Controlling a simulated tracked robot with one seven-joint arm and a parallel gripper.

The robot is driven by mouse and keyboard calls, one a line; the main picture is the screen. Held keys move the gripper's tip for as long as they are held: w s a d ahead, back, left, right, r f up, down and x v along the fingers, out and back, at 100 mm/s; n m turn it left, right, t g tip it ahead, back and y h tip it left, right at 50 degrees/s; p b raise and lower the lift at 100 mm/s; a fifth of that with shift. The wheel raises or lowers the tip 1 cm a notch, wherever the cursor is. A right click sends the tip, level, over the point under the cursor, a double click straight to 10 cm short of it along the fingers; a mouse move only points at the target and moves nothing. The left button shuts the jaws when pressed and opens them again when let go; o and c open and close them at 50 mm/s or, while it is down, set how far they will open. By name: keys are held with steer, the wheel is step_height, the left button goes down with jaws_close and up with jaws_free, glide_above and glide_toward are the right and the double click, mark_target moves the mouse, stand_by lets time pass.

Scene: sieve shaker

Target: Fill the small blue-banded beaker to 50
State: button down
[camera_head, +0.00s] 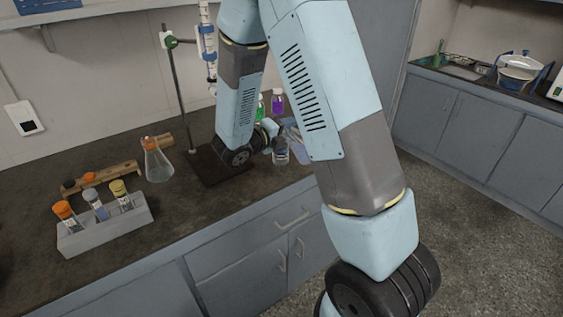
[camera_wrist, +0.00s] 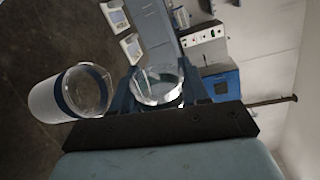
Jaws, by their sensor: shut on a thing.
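My gripper (camera_wrist: 158,92) is at the lower middle of the wrist view, with blue fingers on either side of a clear glass beaker (camera_wrist: 158,84). It is shut on this beaker, whose round rim faces the camera. I cannot tell whether it carries a band or how much liquid is in it. A second clear beaker with a dark blue band (camera_wrist: 67,92) is close by on the left, apart from the fingers. In the head view my arm hides most of the gripper, and a glass vessel (camera_head: 281,154) shows just right of it.
A burette (camera_head: 209,45) hangs on a stand with a dark base plate (camera_head: 205,168). Green (camera_head: 260,107) and purple (camera_head: 278,102) bottles stand behind my arm. A conical flask (camera_head: 157,164) and a rack of vials (camera_head: 105,230) stand left.

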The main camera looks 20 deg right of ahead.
steer(key=shift+n, duration=0.3)
stand_by(0.5)
steer(key=shift+w+a+f+n+g, duration=0.15)
steer(key=shift+f+n+g, duration=0.15)
steer(key=shift+f+n, duration=0.3)
stand_by(2.3)
steer(key=shift+r+n, duration=0.15)
steer(key=shift+n, duration=0.25)
stand_by(0.9)
steer(key=shift+d+r+m, duration=0.2)
steer(key=shift+r+m, duration=0.45)
steer(key=shift+m, duration=0.45)
steer(key=shift+s+f+m+t, duration=0.25)
steer(key=shift+f+m+t, duration=0.15)
steer(key=shift+m, duration=0.4)
steer(key=shift+r, duration=0.1)
steer(key=shift+m, duration=0.3)
